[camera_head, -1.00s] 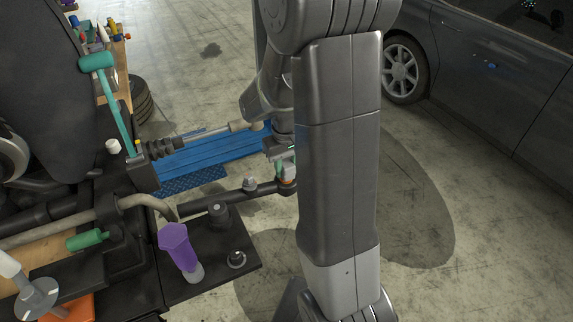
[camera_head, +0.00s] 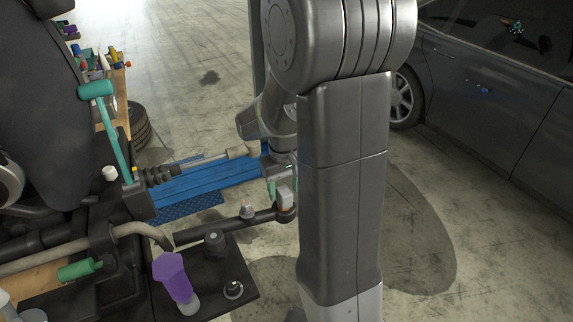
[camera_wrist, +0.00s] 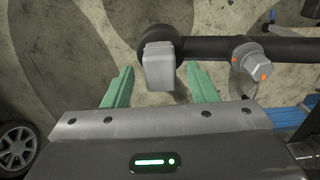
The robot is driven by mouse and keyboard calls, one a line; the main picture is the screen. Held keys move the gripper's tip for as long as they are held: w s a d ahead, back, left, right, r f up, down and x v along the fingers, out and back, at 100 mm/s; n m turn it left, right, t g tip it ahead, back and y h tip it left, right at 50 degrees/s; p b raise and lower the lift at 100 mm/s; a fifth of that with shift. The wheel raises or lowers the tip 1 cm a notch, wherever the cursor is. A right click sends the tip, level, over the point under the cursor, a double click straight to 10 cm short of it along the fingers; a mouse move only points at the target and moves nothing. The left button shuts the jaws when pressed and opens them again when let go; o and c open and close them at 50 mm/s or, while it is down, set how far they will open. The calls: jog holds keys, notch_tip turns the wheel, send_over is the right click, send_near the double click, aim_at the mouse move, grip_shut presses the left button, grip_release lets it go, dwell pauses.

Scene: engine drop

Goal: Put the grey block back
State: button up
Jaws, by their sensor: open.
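The grey block (camera_head: 286,197) sits at the right end of a dark rod in the head view. In the wrist view the grey block (camera_wrist: 159,70) overlaps the rod's rounded end. My gripper (camera_wrist: 160,82) is open, with one green finger on each side of the block and visible gaps to both. In the head view my gripper (camera_head: 278,182) is at the rod end, largely hidden behind my arm. Whether the block is fully seated on the rod cannot be told.
The dark rod (camera_head: 220,228) carries a grey bolt (camera_head: 247,211), also seen in the wrist view (camera_wrist: 252,62). A dark plate (camera_head: 215,280) holds a purple-topped tool (camera_head: 173,274). A blue ramp (camera_head: 205,182) lies behind. A car (camera_head: 480,90) stands right; floor between is clear.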

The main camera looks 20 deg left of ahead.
aim_at(288, 192)
notch_tip(288, 192, up, 11)
jog(key=shift+d, duration=0.45)
jog(key=f, duration=0.9)
jog(key=a+f, duration=0.1)
jog(key=f, duration=0.3)
jog(key=shift+f+p, duration=0.25)
jog(key=shift+p, duration=0.05)
jog(key=shift+r, duration=0.55)
jog(key=shift+f, duration=0.1)
